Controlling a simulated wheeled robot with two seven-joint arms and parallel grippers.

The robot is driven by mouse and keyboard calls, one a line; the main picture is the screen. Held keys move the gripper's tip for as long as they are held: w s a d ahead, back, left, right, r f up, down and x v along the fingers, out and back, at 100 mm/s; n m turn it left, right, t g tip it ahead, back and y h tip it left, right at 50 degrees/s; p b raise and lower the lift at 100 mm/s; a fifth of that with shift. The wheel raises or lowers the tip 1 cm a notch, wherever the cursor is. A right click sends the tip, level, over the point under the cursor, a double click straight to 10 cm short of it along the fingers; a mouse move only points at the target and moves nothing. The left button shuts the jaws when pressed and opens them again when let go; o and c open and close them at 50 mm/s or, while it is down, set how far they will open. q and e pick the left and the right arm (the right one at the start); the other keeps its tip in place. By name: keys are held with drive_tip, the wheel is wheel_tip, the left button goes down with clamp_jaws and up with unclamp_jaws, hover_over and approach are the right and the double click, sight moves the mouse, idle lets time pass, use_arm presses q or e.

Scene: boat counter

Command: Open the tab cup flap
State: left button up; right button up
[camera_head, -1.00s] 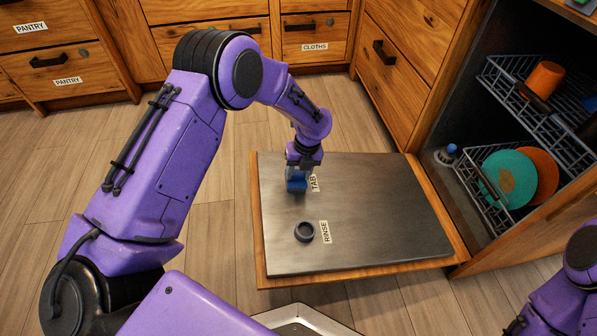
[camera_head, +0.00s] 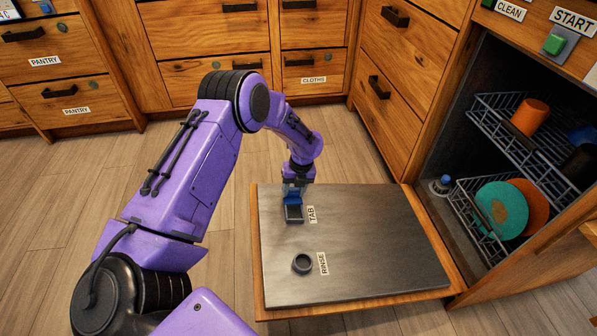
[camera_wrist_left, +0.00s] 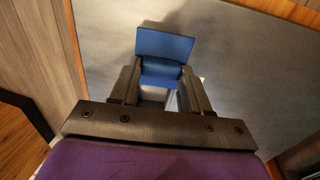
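The tab cup (camera_head: 294,214) is a small dark square cup on the metal door panel, beside the TAB label. Its blue flap (camera_head: 292,199) stands raised at the cup's far side, and the dark inside of the cup shows. In the left wrist view the flap (camera_wrist_left: 165,47) is a blue plate just beyond my fingertips. My left gripper (camera_wrist_left: 161,84) has its two fingers apart, with the lower part of the flap between or just past them; whether they touch it I cannot tell. In the head view the left gripper (camera_head: 294,184) is just above the flap. My right gripper is out of view.
A round dark rinse cup (camera_head: 302,263) sits nearer on the panel (camera_head: 385,240), by its RINSE label. The open dishwasher at right holds racks with an orange cup (camera_head: 530,116) and a teal plate (camera_head: 502,209). The panel's right half is clear.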

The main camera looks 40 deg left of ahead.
use_arm(q)
drive_tip(key=o, duration=0.4)
drive_tip(key=r+p, duration=0.1)
drive_tip(key=r, duration=0.2)
drive_tip(key=w+d+r+p, duration=0.1)
drive_tip(key=r, duration=0.3)
drive_tip(key=r+p, duration=0.2)
drive_tip(key=r, duration=0.1)
drive_tip(key=shift+w+d+r, duration=0.15)
drive_tip(key=shift+w+r, duration=0.05)
